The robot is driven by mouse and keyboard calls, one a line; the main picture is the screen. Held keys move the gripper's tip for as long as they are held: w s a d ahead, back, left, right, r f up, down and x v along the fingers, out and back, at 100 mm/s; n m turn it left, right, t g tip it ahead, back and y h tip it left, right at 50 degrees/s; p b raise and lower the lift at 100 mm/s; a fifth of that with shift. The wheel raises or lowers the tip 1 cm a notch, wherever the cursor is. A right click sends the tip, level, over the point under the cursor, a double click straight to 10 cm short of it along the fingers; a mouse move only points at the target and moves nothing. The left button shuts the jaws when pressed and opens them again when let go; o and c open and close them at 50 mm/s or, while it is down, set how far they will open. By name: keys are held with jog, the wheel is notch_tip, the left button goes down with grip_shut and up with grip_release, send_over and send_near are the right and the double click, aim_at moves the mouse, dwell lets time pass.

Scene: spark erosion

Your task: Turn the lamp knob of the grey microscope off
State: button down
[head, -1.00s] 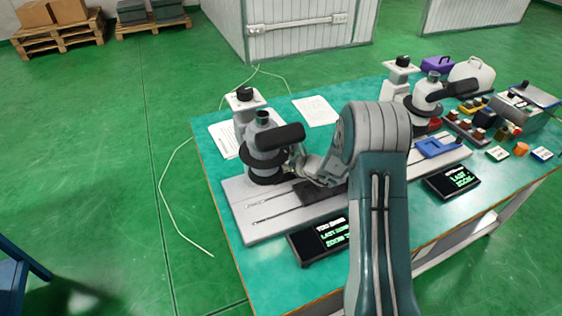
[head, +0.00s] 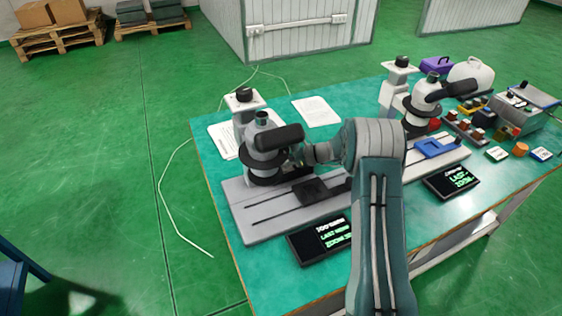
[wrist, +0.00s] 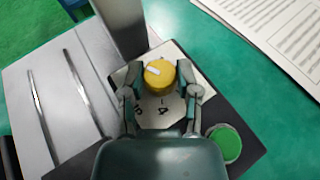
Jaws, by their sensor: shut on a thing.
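The grey microscope (head: 262,153) stands at the left of the table on a pale base plate (head: 250,212). In the wrist view a round yellow knob (wrist: 160,79) with a white pointer mark sits on a light dial plate (wrist: 158,112) with dark figures, of which a 4 is legible. My gripper (wrist: 159,71) is shut on the yellow knob, one finger at each side. The pointer mark lies toward the knob's upper left. In the head view my gripper is beside the microscope, partly hidden by its dark eyepiece tube, and the knob is hidden.
A green round button (wrist: 225,142) is close to my right finger. The microscope's grey post (wrist: 122,22) rises just beyond the knob. A black display (head: 322,239) lies in front of the base. A second microscope (head: 423,100) and small parts crowd the right side. Paper sheets (head: 316,111) lie behind.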

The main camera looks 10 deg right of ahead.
jog(key=shift+w, duration=0.1)
jog(key=shift+c, duration=1.6)
grip_release()
jog(key=v, duration=1.2)
jog(key=shift+f, duration=0.1)
